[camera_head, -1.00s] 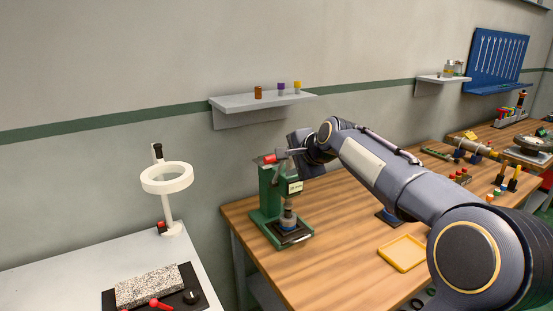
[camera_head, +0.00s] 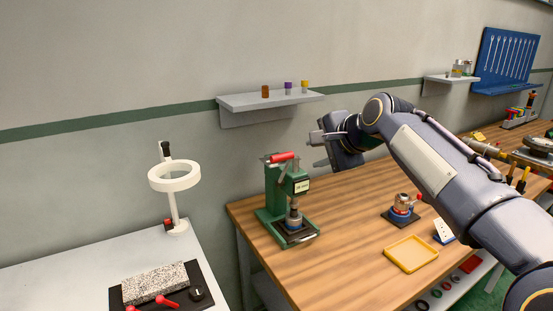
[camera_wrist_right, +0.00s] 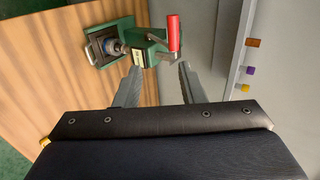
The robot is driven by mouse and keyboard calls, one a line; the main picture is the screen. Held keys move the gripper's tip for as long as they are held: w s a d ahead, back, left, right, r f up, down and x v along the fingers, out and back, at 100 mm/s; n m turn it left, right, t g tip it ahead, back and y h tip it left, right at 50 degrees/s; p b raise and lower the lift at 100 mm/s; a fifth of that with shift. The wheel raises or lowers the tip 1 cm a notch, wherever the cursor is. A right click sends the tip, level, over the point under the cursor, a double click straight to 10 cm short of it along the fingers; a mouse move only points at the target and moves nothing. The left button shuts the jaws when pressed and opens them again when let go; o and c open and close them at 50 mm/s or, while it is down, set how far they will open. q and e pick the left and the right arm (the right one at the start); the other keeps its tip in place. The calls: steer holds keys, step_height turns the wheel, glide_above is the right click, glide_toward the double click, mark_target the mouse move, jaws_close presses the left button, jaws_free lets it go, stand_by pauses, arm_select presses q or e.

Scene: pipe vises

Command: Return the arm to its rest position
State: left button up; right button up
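My right gripper (camera_head: 318,150) is in the air to the right of the green press (camera_head: 270,192), apart from it. In the right wrist view its two fingers (camera_wrist_right: 159,78) are spread with nothing between them. The press has a red handle (camera_head: 285,156) on top and a part clamped at its base. In the wrist view the red handle (camera_wrist_right: 173,33) lies beyond the fingertips, and the green press (camera_wrist_right: 152,56) is at the upper left. My left gripper is not in view.
The wooden bench (camera_head: 345,215) bears a yellow tray (camera_head: 411,268) and another fixture (camera_head: 401,207). A grey shelf (camera_head: 268,101) with small cylinders is on the wall. A white table (camera_head: 60,265) with a ring lamp (camera_head: 174,178) stands at left. The air around the gripper is free.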

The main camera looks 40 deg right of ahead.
steer(key=s+a+f+n+g+y, duration=0.2)
steer(key=s+a+f+n, duration=0.6)
steer(key=a+f, duration=0.4)
steer(key=s+a+f+n+g+y, duration=0.3)
steer(key=s+a+f+n, duration=0.6)
steer(key=s+a+f, duration=0.2)
step_height(320, 180, down, 2)
steer(key=shift+s+a+f+n, duration=0.1)
steer(key=shift+s+a+n, duration=0.2)
steer(key=shift+a, duration=0.15)
